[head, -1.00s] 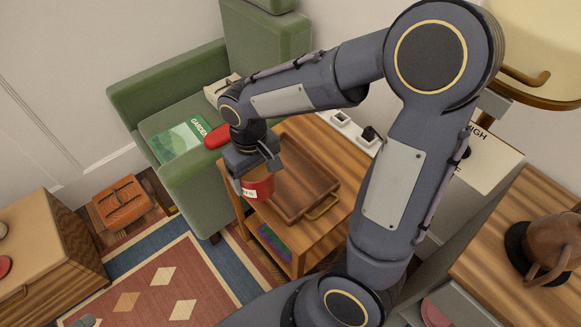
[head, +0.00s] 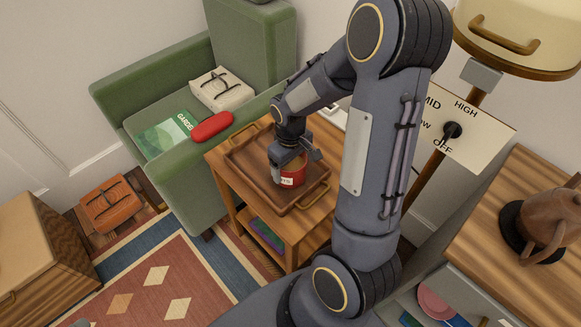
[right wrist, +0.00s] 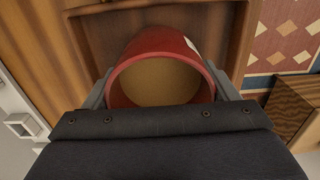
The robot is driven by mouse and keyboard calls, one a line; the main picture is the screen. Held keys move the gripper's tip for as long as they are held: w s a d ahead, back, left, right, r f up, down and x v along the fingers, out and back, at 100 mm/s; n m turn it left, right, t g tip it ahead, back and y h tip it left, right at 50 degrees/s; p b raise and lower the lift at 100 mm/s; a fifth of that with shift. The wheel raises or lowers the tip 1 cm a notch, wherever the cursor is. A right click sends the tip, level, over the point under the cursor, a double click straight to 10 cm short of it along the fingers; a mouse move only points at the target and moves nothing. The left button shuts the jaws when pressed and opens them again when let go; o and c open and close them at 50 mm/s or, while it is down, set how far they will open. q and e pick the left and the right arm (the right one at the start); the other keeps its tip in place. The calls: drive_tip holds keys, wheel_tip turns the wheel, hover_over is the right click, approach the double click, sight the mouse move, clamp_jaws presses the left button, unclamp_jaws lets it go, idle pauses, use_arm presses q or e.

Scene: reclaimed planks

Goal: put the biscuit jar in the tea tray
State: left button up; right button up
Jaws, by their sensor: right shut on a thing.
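The biscuit jar is a red cylinder with a white label; in the head view the jar (head: 290,174) is over the tea tray, toward its near right part. In the right wrist view the jar (right wrist: 185,48) shows its red rim and tan top between the fingers. My right gripper (head: 293,158) is shut on the jar from above. The tea tray (head: 248,163) is a brown wooden tray with brass handles on a small side table. The tray also shows in the right wrist view (right wrist: 100,45). I cannot tell whether the jar touches the tray floor. My left gripper is not in view.
The tray fills much of the wooden side table (head: 222,167). A green armchair (head: 140,100) beside it holds a book, a red case (head: 212,126) and a cream bag (head: 222,90). A lamp with a dial panel (head: 455,125) stands right. A teapot (head: 545,230) is on the right-hand cabinet.

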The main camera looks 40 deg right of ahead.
drive_tip(key=shift+f, duration=0.5)
drive_tip(key=shift+f, duration=0.1)
drive_tip(key=shift+f, duration=0.15)
drive_tip(key=o, duration=1.3)
drive_tip(key=shift+r, duration=0.2)
